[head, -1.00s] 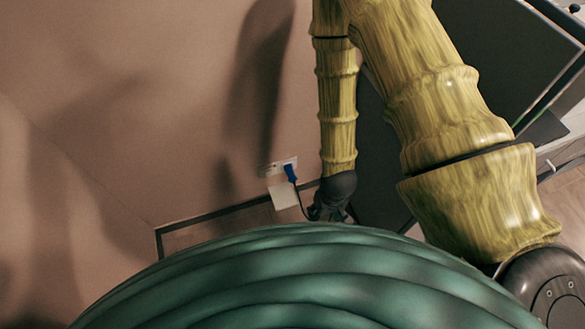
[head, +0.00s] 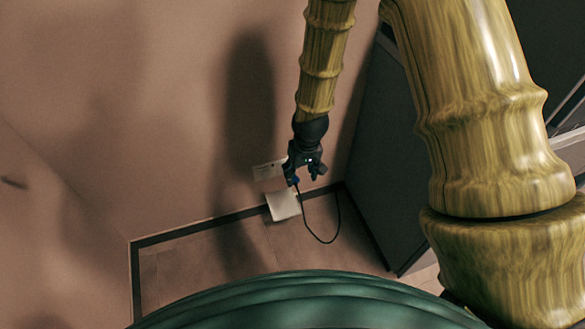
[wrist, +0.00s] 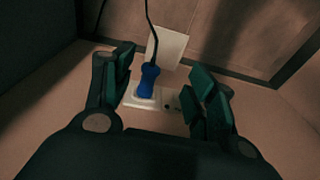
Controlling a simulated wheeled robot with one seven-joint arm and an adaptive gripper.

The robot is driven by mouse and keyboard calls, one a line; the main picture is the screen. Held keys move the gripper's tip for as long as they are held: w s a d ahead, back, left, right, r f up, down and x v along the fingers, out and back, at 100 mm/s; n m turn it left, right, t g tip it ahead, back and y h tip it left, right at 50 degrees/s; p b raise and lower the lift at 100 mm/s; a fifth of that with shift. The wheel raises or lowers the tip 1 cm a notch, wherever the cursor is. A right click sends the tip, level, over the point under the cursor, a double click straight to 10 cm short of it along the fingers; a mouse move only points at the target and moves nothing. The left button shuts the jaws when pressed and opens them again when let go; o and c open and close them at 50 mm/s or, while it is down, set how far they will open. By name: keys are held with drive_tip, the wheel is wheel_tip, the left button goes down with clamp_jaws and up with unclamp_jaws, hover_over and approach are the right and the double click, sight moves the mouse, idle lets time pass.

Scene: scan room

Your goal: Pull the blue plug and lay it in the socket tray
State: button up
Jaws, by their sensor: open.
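The blue plug (wrist: 148,80) sits upright in a white wall socket plate (wrist: 172,103), with a dark cable running from its end. In the head view the plug (head: 294,181) is mostly hidden by my gripper (head: 305,174), beside the socket plate (head: 267,170). In the wrist view my gripper (wrist: 162,68) is open, its green-padded fingers on either side of the plug, nearer the left finger. I see no grip on it. A flat white square, seemingly the socket tray (head: 283,206), is just below the socket; it also shows in the wrist view (wrist: 167,47) and looks empty.
The dark cable (head: 337,222) loops down over the floor. A dark cabinet (head: 385,160) stands close on the right. A dark skirting strip (head: 190,225) edges the brown wall (head: 150,110). The wall left of the socket is clear.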

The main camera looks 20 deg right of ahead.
drive_tip(key=w+b, duration=0.2)
drive_tip(key=b, duration=0.1)
drive_tip(key=w+f+b, duration=0.1)
drive_tip(key=w+b, duration=0.2)
drive_tip(key=b, duration=0.1)
drive_tip(key=shift+w+f, duration=0.2)
drive_tip(key=shift+w+r+t+h+b, duration=0.15)
drive_tip(key=shift+w+r+b, duration=0.05)
drive_tip(key=shift+w+b, duration=0.35)
drive_tip(key=shift+w+r+t+h+b, duration=0.2)
drive_tip(key=shift+w+b, duration=0.2)
drive_tip(key=shift+b, duration=0.25)
drive_tip(key=f+b, duration=0.2)
drive_tip(key=f, duration=0.1)
drive_tip(key=w+f+b, duration=0.1)
drive_tip(key=f+b, duration=0.1)
drive_tip(key=f, duration=0.2)
drive_tip(key=f+b, duration=0.1)
drive_tip(key=f, duration=0.2)
drive_tip(key=shift+w+a+f+b, duration=0.1)
drive_tip(key=shift+w+f+b, duration=0.15)
drive_tip(key=shift+b, duration=0.15)
drive_tip(key=c, duration=1.1)
drive_tip(key=shift+s+r+p, duration=0.1)
drive_tip(key=shift+s+p, duration=1.2)
drive_tip(key=shift+s, duration=1.2)
